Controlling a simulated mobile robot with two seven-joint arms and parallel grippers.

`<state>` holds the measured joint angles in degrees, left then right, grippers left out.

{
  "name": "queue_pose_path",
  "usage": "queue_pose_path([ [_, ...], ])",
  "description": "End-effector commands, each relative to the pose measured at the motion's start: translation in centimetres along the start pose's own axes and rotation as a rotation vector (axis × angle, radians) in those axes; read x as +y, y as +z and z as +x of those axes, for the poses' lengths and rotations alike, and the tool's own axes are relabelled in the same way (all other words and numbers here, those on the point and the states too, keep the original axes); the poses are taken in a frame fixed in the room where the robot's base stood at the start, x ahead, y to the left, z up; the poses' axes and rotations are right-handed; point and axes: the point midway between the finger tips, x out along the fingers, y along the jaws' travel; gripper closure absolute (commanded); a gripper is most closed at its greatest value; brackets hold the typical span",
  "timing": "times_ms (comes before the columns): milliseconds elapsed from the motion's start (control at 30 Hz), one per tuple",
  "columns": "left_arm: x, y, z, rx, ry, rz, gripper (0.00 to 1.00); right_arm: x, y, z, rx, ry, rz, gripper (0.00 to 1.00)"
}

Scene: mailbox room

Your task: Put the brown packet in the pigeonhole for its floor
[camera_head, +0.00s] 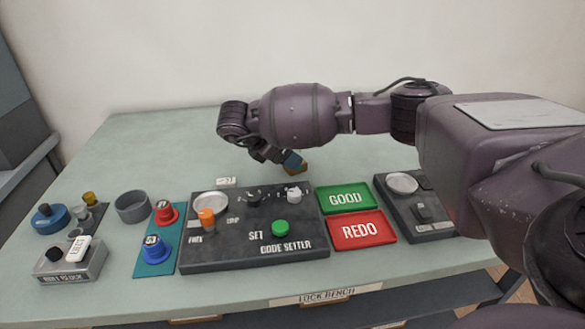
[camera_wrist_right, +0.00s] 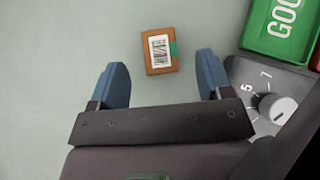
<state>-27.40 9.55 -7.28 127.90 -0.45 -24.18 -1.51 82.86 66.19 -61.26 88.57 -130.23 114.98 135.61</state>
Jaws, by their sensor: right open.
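The brown packet (camera_wrist_right: 153,69) lies on the bench top, with a white barcode label and a small green patch on its face. My right gripper (camera_wrist_right: 162,80) is open above the bench, its two blue fingers apart on either side of the packet's near end. The packet is not between closed fingers. In the head view my right gripper (camera_head: 292,160) points down behind the code setter, and the packet (camera_head: 304,170) shows partly behind its blue finger. No pigeonhole shows in either view. My left gripper is out of view.
The code setter panel (camera_head: 240,258) stands in front of the packet. A grey round bowl (camera_head: 132,207) and knobs stand left. The bench's back left is clear.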

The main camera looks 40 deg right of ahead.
Motion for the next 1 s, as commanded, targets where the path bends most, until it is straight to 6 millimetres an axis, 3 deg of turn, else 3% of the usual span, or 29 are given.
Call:
queue_pose_path([
  [33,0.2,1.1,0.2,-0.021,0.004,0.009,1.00,-0.1,-1.0,1.8,-0.004,-0.014,-0.012,0.28],
  [200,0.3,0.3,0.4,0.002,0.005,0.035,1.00,-0.1,-0.9,3.5,-0.005,-0.011,-0.009,0.28],
  [400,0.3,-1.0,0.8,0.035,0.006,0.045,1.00,0.0,-0.5,4.0,-0.002,-0.004,-0.005,0.28],
  [567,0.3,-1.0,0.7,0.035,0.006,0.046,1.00,0.0,-0.5,3.9,-0.002,-0.003,-0.004,0.28],
  [933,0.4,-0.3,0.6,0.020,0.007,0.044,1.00,0.0,-0.5,4.0,-0.002,-0.004,-0.004,0.81],
  [1000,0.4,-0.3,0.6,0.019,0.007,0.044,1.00,0.0,-0.5,4.0,-0.002,-0.004,-0.004,0.86],
])
